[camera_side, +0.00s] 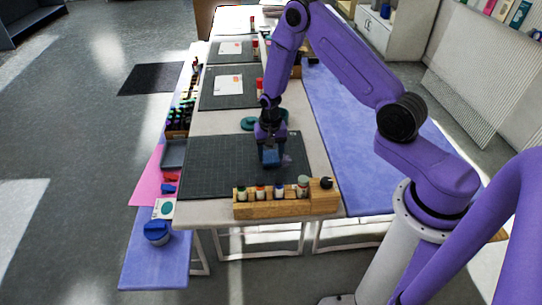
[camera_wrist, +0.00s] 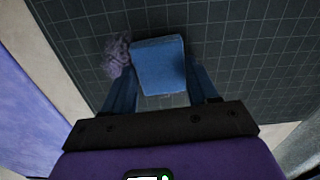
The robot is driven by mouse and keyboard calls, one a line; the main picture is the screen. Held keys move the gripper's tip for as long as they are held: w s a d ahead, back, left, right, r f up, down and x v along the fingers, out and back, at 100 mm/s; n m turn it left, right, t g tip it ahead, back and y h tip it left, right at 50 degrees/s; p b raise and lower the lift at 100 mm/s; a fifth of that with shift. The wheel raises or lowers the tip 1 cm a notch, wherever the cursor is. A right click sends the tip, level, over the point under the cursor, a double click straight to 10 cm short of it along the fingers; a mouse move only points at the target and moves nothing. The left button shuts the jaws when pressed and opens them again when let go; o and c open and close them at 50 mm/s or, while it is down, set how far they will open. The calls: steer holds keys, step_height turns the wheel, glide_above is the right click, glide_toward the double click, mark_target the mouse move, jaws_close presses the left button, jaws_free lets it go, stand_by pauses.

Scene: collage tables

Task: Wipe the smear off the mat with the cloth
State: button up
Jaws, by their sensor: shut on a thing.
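My gripper (camera_side: 270,148) is over the right part of the nearest dark grid mat (camera_side: 215,165). In the wrist view my gripper (camera_wrist: 161,88) is shut on the blue cloth (camera_wrist: 158,62), a folded block between the fingers. The cloth (camera_side: 271,158) is low at the mat; I cannot tell whether it touches. A greyish-purple smear (camera_wrist: 118,56) lies on the mat (camera_wrist: 250,50) right beside the cloth, to its left in the wrist view. In the side view the smear (camera_side: 287,160) is a faint patch just right of the cloth.
A wooden rack (camera_side: 285,204) with several small bottles stands along the table's near edge. A teal round object (camera_side: 249,123) lies behind the mat. A grey tray (camera_side: 174,153) and red items are at the left. The mat's left part is clear.

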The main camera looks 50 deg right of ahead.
steer(key=shift+w+d, duration=2.25)
steer(key=shift+d, duration=0.05)
steer(key=shift+r, duration=0.15)
steer(key=shift+r, duration=2.4)
glide_above(287, 169)
steer(key=shift+f, duration=0.1)
steer(key=shift+s+f, duration=0.1)
steer(key=shift+f, duration=2)
steer(key=shift+f, duration=0.4)
